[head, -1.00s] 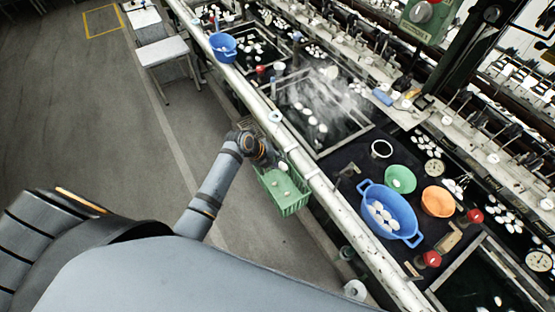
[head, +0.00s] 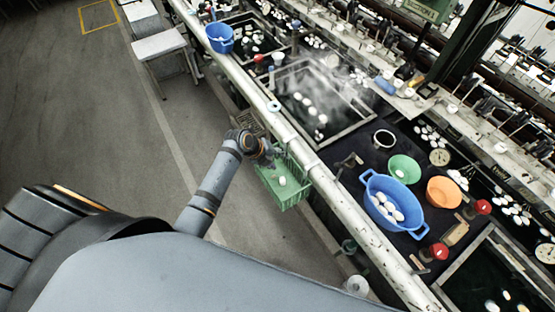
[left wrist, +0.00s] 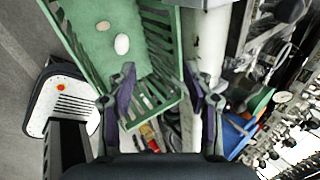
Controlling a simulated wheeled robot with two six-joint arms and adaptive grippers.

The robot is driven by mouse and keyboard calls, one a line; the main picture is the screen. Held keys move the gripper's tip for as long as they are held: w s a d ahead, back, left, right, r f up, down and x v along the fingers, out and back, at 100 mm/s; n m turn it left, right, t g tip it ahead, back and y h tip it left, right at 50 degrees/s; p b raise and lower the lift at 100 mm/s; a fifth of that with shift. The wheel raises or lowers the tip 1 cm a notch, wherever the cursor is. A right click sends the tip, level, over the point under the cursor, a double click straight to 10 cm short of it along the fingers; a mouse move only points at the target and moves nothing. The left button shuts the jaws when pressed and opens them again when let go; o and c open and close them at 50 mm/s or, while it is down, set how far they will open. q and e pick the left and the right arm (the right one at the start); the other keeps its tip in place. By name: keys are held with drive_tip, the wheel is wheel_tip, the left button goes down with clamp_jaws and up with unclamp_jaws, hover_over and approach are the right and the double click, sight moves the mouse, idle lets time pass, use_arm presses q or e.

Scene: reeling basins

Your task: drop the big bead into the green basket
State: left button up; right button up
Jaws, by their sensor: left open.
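The green basket (head: 294,198) hangs beside the long rail in the head view. It also fills the upper left of the left wrist view (left wrist: 82,45). A larger white, egg-shaped object, which looks like the big bead (left wrist: 122,43), lies on its floor. A smaller tan one (left wrist: 103,25) lies close by. In the head view the white one (head: 282,181) shows inside the basket. My left gripper (left wrist: 160,78) is open, with nothing between its fingers, over the basket's side by the rail; in the head view it (head: 268,160) is partly hidden. My right gripper is not in view.
The pale rail (head: 315,165) runs along the basins beside the basket. A blue basin (head: 408,215) with white cocoons, a green bowl (head: 404,168) and an orange bowl (head: 443,192) stand on the dark counter. The floor at left is clear.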

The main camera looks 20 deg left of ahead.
use_arm(q)
drive_tip(key=v, duration=1.2)
drive_tip(key=shift+w, duration=0.1)
idle(0.4)
drive_tip(key=s+a+f+n+g+y+b, duration=0.15)
drive_tip(key=s+a+f+n, duration=0.4)
drive_tip(key=f, duration=0.75)
drive_tip(key=s+a+f+n+t+y, duration=0.1)
drive_tip(key=s+a+f+n+y, duration=0.15)
drive_tip(key=f+n, duration=0.85)
drive_tip(key=s+f+n+g+b, duration=0.1)
drive_tip(key=s+f+n, duration=0.4)
drive_tip(key=s+f, duration=0.5)
drive_tip(key=s+d+f+n+g+y+b, duration=0.1)
drive_tip(key=s+f+n, duration=0.4)
drive_tip(key=s+f, duration=0.6)
drive_tip(key=s+g, duration=0.1)
drive_tip(key=s, duration=0.6)
drive_tip(key=shift+f+y, duration=0.15)
drive_tip(key=shift+y, duration=0.15)
